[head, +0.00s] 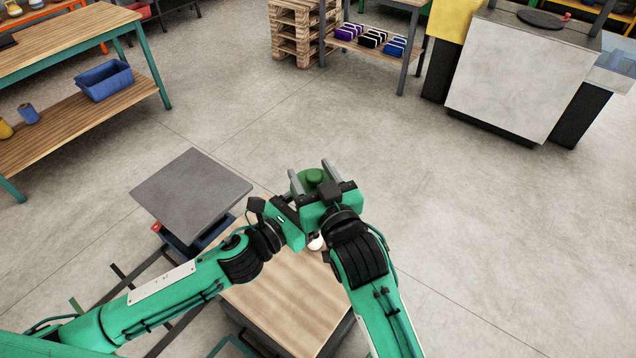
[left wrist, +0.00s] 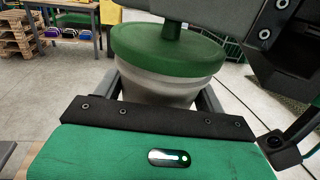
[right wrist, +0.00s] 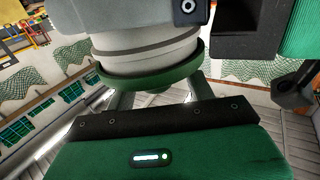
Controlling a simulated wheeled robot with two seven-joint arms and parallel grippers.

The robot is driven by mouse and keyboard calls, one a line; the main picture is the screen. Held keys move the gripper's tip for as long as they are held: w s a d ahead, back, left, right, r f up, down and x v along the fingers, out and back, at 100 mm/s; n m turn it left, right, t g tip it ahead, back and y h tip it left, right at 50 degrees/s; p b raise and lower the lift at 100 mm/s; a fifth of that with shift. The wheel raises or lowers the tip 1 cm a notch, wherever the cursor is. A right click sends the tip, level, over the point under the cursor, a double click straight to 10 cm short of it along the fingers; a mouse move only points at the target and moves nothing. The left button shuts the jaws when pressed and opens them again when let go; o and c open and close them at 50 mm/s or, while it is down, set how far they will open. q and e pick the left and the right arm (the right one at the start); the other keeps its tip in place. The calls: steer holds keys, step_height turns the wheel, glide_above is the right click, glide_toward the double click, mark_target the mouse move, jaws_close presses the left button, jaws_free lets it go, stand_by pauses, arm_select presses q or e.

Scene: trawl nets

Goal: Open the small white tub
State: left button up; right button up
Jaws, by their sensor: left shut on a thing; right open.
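The small white tub (left wrist: 165,88) is held up off the table in my left gripper (left wrist: 160,97), whose fingers close on its sides. Its round green lid (left wrist: 165,50) with a knob sits on top, and no gap shows between them. My right gripper (head: 312,176) is open, its two fingers on either side of the lid (head: 308,182) in the head view. The right wrist view shows the tub body (right wrist: 140,50) and lid rim (right wrist: 150,82) close before its fingers. Contact with the lid cannot be told. The head view mostly hides the tub body and left fingers.
A wooden tabletop (head: 285,300) lies below my arms, with a small white object (head: 316,242), partly hidden, between them. A grey square platform (head: 190,188) stands left. A workbench (head: 60,50) with a blue bin (head: 104,82) is farther left.

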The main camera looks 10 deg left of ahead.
mark_target(313, 175)
steer(key=shift+c, duration=0.2)
steer(key=c, duration=1.1)
steer(key=shift+r, duration=0.1)
steer(key=shift+r, duration=1)
steer(key=shift+r, duration=2)
